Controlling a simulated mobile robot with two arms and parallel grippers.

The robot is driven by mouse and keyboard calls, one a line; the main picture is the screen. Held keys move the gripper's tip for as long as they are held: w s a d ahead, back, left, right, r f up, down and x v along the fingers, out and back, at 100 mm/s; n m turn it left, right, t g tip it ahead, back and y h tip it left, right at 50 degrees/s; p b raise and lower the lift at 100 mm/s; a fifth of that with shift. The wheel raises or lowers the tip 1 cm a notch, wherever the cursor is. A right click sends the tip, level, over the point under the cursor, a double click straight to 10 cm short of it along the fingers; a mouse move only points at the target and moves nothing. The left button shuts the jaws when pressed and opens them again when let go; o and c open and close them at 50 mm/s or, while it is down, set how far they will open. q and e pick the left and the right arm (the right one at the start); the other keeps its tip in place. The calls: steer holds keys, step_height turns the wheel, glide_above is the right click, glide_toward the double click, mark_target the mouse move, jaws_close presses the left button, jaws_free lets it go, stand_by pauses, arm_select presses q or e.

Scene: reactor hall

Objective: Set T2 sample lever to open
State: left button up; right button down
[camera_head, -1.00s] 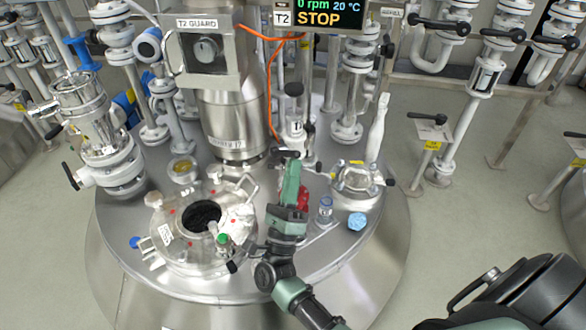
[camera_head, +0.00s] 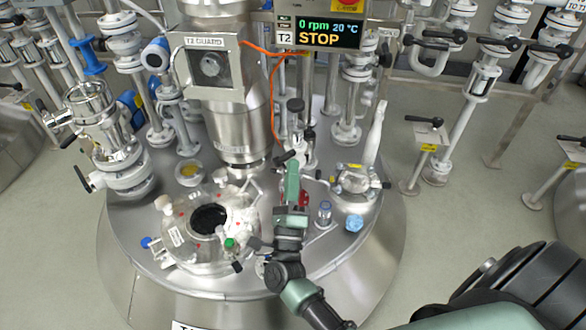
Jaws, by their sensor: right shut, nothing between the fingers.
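The T2 vessel's steel top (camera_head: 150,285) fills the middle, below a T2 display (camera_head: 320,34) reading 0 rpm, 20 °C, STOP. A slim valve assembly with a black top (camera_head: 295,105) stands behind my right gripper. A small black lever-like part (camera_head: 285,157) shows at its lower end, close to the fingertips; I cannot tell whether they touch it or whether it is the sample lever. My right gripper (camera_head: 291,168), green and dark grey, is shut and empty, and hides part of what lies behind. My left gripper is not in view.
Pipes crowd the back.

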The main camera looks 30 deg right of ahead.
mark_target(288, 157)
steer(key=w+r, duration=0.2)
steer(key=shift+a+r+p, duration=0.1)
steer(key=shift+r+p, duration=0.3)
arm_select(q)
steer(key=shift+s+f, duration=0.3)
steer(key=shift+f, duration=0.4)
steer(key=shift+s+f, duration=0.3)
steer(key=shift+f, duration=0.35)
arm_select(e)
steer(key=shift+w+a+r, duration=0.15)
steer(key=shift+w+r, duration=0.5)
steer(key=shift+w, duration=0.3)
arm_select(q)
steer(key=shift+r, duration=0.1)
steer(key=shift+b, duration=0.3)
arm_select(e)
steer(key=shift+a, duration=0.1)
